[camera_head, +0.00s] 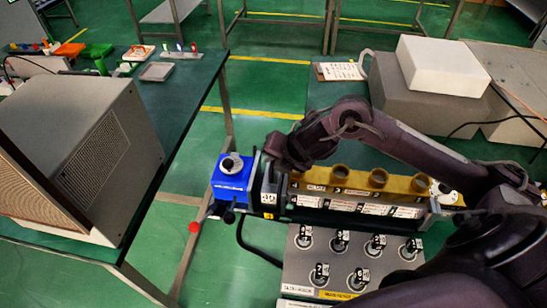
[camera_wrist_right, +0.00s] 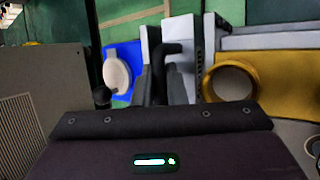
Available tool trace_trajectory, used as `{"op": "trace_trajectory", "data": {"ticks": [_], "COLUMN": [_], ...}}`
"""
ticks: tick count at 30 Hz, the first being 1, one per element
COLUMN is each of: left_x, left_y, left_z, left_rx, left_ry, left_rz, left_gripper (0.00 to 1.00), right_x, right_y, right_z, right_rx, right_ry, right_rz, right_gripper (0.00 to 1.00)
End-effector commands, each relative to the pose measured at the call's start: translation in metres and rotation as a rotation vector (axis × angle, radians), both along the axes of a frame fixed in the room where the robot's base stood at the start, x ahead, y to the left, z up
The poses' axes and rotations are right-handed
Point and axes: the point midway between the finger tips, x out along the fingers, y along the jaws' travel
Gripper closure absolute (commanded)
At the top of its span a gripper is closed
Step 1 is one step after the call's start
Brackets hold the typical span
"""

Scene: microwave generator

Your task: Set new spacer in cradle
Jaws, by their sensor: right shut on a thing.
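My right gripper (camera_head: 270,172) is lowered between a blue block and the yellow rack. In the right wrist view its dark fingers (camera_wrist_right: 165,85) are close together around a dark piece, mostly hidden; I cannot tell if it is the spacer. The blue block (camera_head: 228,190) stands just left of the gripper, with a pale round piece (camera_head: 232,163) on top, which also shows in the wrist view (camera_wrist_right: 117,74). A grey upright part with a "40" label (camera_head: 268,198) stands beside the block. No cradle is clearly identifiable. My left gripper is out of view.
The yellow rack (camera_head: 340,180) with round brown holders runs to the right. A grey panel (camera_head: 330,262) with several black-labelled pieces lies in front. A large grey cabinet (camera_head: 85,165) stands on the left table. Grey and white boxes (camera_head: 440,65) stand behind.

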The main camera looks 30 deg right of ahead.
Motion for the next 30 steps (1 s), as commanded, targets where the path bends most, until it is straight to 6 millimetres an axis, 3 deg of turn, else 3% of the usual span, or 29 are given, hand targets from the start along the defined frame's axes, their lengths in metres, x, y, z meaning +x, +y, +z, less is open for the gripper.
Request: {"op": "trace_trajectory", "data": {"ticks": [8, 9, 14, 23, 30], "left_x": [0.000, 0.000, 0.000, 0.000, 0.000], "left_y": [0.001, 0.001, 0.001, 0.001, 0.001], "left_z": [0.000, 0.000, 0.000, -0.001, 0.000], "left_rx": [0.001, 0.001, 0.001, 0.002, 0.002], "left_ry": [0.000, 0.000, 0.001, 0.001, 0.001], "left_rz": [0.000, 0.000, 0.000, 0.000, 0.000], "left_gripper": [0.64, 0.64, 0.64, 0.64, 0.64], "right_x": [0.002, 0.002, 0.001, -0.002, -0.020], "right_y": [0.000, 0.000, 0.000, -0.001, -0.007], "right_z": [0.003, 0.003, 0.002, -0.001, 0.026], "right_rx": [0.002, 0.002, 0.002, -0.002, -0.005], "right_ry": [-0.007, -0.007, -0.005, 0.004, -0.001], "right_rz": [-0.002, -0.002, -0.001, 0.001, 0.002], "right_gripper": [1.00, 0.85, 0.64, 0.63, 0.63]}}
